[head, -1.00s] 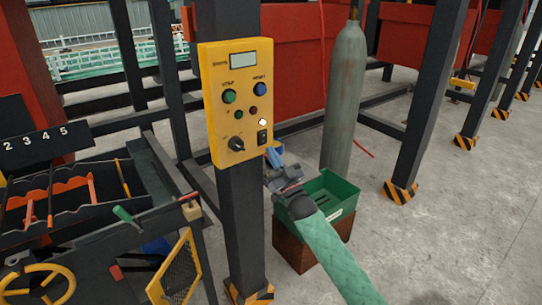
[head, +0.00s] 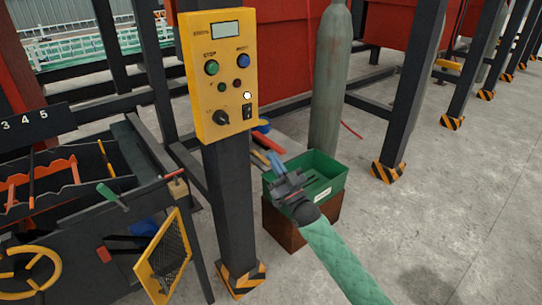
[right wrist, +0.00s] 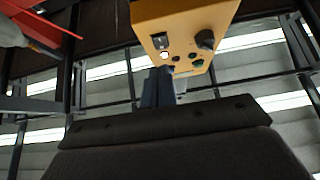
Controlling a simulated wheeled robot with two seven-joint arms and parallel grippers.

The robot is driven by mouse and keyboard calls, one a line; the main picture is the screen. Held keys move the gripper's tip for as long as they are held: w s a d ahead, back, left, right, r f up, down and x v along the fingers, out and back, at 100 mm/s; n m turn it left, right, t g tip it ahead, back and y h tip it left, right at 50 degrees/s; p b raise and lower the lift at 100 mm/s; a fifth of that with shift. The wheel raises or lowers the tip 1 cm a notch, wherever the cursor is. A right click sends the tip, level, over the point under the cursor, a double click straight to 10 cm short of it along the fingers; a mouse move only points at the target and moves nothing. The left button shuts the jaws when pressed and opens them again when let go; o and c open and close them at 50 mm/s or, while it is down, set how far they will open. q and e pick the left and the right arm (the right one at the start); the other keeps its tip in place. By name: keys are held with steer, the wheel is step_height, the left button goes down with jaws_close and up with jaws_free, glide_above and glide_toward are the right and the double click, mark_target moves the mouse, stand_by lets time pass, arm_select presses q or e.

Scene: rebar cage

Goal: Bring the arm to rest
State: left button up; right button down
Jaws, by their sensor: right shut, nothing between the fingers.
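My right arm, with a green sleeve, comes in from the lower right of the head view. Its gripper (head: 274,164) is shut and empty, pointing up and away, right of the black post and below the yellow control box (head: 218,75). In the head view it overlaps the left edge of the green crate (head: 328,183); whether it touches the crate I cannot tell. In the right wrist view the gripper's fingers (right wrist: 158,88) show below the control box (right wrist: 183,30), apart from it in the head view. My left gripper is not in view.
The black post (head: 232,200) carries the control box and has a striped foot. The crate stands on a brown block (head: 290,230). A grey gas cylinder (head: 330,80) stands behind it. A tool rack (head: 60,190) and yellow handwheel (head: 30,270) are at left. Floor at right is clear.

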steer(key=shift+s+d+f, duration=0.1)
stand_by(0.3)
step_height(320, 180, down, 8)
steer(key=w+g+h, duration=0.2)
steer(key=g+h, duration=0.4)
steer(key=h, duration=0.2)
steer(key=s+d+f+m+g+h, duration=0.1)
steer(key=s+d+f+g, duration=0.2)
steer(key=s, duration=1.4)
steer(key=s+d+f+m+g+h, duration=0.2)
steer(key=s+d+f+g, duration=0.2)
steer(key=s+f, duration=0.8)
steer(key=s+d+f+m+g+h, duration=0.2)
steer(key=s+f+g, duration=0.4)
steer(key=s, duration=1.5)
steer(key=shift+s+d+f, duration=0.3)
steer(key=shift+d+f, duration=0.35)
steer(key=shift+d, duration=0.05)
